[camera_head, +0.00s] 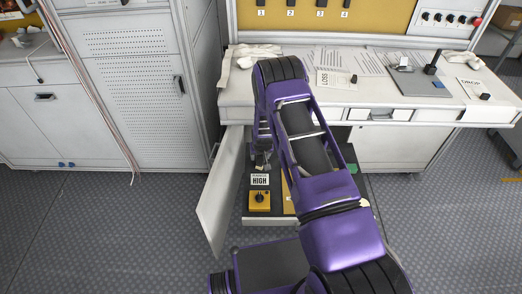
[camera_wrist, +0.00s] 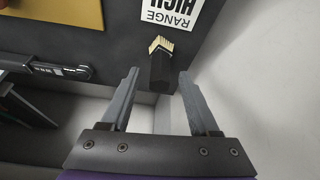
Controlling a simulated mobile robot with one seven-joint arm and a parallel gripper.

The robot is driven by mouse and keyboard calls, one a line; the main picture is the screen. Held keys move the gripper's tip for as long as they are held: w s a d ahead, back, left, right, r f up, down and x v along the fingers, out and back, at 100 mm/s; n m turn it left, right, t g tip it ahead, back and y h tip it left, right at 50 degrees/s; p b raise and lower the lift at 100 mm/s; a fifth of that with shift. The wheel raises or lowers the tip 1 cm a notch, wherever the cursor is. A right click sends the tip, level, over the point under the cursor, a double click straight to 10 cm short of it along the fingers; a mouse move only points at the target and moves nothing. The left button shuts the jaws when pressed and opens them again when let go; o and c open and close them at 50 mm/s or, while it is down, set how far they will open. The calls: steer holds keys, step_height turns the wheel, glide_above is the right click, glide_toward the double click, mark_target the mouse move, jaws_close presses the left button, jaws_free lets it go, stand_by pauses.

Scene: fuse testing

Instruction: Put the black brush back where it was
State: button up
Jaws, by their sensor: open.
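The black brush (camera_wrist: 160,68) has a dark block handle and pale bristles. In the wrist view it is on the dark surface of the open lower cabinet, its bristle end close to the white "RANGE HIGH" label (camera_wrist: 170,12). My gripper (camera_wrist: 159,73) is open, with its two grey fingers pointing at the brush. The handle end shows between the fingertips, with a gap on each side; I cannot tell the depth between them. In the head view my purple arm reaches down into the cabinet and hides most of this area; the label (camera_head: 260,180) shows there.
The open cabinet door (camera_head: 222,195) stands left of my arm and appears as a pale wall (camera_wrist: 265,95) in the wrist view. A yellow box with a black knob (camera_head: 259,201) sits before the label. A dark metal tool (camera_wrist: 50,69) lies left of the brush. The white workbench (camera_head: 300,95) is above.

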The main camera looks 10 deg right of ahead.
steer(key=p+v, duration=0.1)
steer(key=v, duration=0.7)
steer(key=shift+r, duration=0.15)
